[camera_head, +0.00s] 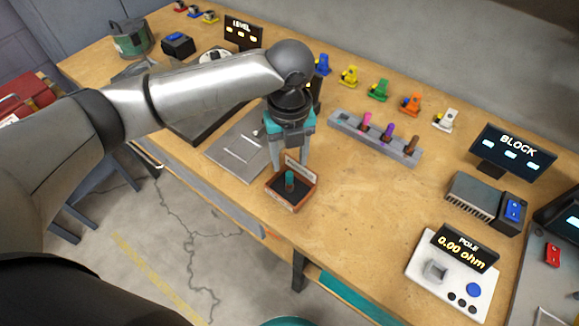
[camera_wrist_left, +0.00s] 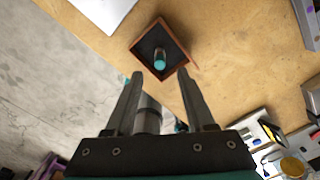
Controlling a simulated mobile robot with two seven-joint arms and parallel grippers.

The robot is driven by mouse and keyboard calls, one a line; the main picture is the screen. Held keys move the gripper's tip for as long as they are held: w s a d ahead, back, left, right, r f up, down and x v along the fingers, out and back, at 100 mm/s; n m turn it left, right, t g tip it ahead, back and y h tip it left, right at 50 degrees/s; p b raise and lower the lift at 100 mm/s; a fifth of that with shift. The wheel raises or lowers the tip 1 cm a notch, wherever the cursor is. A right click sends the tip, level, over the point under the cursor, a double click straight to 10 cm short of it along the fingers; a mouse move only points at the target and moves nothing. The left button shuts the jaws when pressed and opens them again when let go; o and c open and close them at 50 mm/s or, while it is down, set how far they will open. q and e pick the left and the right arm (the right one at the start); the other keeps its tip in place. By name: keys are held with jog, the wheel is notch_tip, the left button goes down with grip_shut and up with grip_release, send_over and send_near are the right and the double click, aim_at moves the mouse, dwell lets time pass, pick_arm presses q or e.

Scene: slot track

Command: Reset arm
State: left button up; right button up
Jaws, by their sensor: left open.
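My left gripper (camera_head: 290,160) points down above the workbench, just behind a small brown open box (camera_head: 303,197). Its two fingers are apart with nothing between them; they also show in the left wrist view (camera_wrist_left: 165,85). A teal-topped peg (camera_head: 290,181) stands upright inside the box, clear of the fingers. In the left wrist view the box (camera_wrist_left: 187,62) and the peg (camera_wrist_left: 160,60) lie beyond the fingertips. My right gripper is not in view.
A grey slotted block (camera_head: 343,121) with several coloured pegs lies right of the gripper. A metal plate (camera_head: 225,150) lies to the left. An ohm meter (camera_head: 425,262) and a BLOCK display (camera_head: 512,150) stand at the right. The bench between box and meter is clear.

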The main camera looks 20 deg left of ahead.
aim_at(289, 174)
pick_arm(q)
notch_tip(289, 174, up, 9)
jog(key=p, duration=0.1)
